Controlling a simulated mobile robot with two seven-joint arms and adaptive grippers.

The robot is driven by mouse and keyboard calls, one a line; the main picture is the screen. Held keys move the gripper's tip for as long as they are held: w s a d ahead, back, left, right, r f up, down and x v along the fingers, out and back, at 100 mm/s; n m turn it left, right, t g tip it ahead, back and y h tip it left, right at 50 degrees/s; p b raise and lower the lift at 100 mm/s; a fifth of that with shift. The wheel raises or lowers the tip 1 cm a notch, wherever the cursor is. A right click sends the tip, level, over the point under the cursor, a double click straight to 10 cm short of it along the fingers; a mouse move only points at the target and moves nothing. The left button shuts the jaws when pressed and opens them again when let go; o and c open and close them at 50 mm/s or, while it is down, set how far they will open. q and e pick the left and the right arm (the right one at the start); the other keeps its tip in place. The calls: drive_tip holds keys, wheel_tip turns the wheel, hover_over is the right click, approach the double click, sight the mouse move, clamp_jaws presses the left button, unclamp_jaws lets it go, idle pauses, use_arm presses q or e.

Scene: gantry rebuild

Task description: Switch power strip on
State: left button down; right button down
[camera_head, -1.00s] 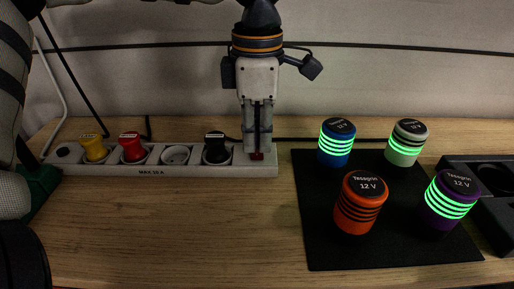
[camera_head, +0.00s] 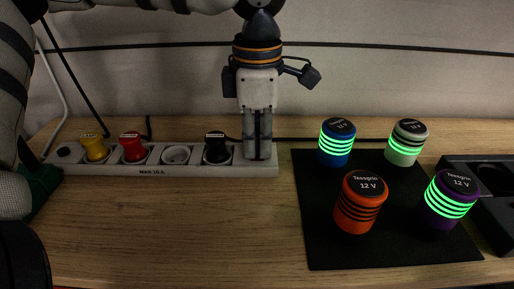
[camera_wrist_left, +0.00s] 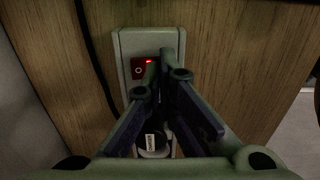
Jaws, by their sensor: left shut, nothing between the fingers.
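The pale power strip (camera_head: 112,170) lies along the back left of the wooden table. It holds a yellow plug (camera_head: 95,149), a red plug (camera_head: 133,149) and a black plug (camera_head: 216,149), with one bare socket between red and black. My left gripper (camera_head: 257,157) points down, shut and empty, over the strip's right end and hides the switch there. In the left wrist view, the dark red rocker switch (camera_wrist_left: 139,70) shows an "O" mark and a bright red strip at its edge. The fingertips (camera_wrist_left: 163,62) are beside or on it; contact is unclear. My right gripper is out of view.
On a black mat (camera_head: 320,250) stand blue (camera_head: 337,155), pale (camera_head: 405,155) and purple (camera_head: 440,212) canisters with glowing green rings. An orange canister (camera_head: 357,216) there has dark rings. A dark tray (camera_head: 490,160) is at far right. The front left table is clear.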

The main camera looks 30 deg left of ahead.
sight(257, 156)
use_arm(q)
drive_tip(key=shift+r, duration=3.45)
